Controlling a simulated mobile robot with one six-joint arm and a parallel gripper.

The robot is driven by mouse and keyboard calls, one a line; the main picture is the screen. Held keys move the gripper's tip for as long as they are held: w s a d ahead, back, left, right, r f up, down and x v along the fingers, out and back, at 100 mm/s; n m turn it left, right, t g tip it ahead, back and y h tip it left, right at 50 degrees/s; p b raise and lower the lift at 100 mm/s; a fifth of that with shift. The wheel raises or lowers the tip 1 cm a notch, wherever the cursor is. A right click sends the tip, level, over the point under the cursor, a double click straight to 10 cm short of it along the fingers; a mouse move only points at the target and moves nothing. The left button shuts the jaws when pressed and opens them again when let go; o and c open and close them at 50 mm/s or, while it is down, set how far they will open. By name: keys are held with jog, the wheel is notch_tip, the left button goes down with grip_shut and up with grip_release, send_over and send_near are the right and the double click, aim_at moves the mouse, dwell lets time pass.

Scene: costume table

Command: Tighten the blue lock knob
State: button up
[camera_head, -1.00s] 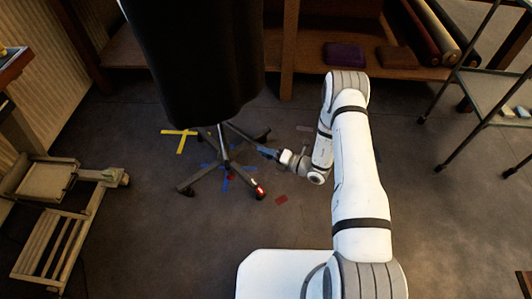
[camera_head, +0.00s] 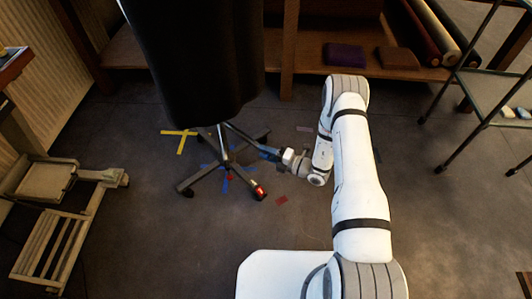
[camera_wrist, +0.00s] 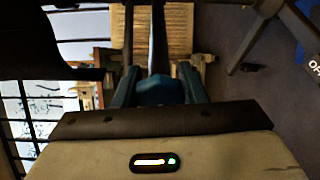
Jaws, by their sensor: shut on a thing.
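A blue knob (camera_wrist: 160,90) shows in the middle of the wrist view, between the two teal fingers of my gripper (camera_wrist: 158,86). My gripper is shut on it. In the head view my gripper (camera_head: 268,152) points left toward the slim metal post (camera_head: 224,145) of a stand with a wheeled, star-shaped base (camera_head: 228,168). A large black garment form (camera_head: 195,65) hangs over the post from above. The knob cannot be told apart from the fingers in the head view.
A red-marked caster foot (camera_head: 259,192) of the base sits just below my gripper. A wooden slatted cart (camera_head: 50,235) stands at left and a metal shelf rack (camera_head: 495,95) at right. Coloured tape marks the floor, including a yellow cross (camera_head: 180,141). Floor at lower left of centre is clear.

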jog(key=o, duration=1)
jog(key=shift+d, duration=0.15)
jog(key=p+v, duration=0.1)
jog(key=v, duration=0.6)
jog(key=shift+s+d+f+p, duration=0.1)
jog(key=shift+s+d+p, duration=0.15)
jog(key=shift+p, duration=0.15)
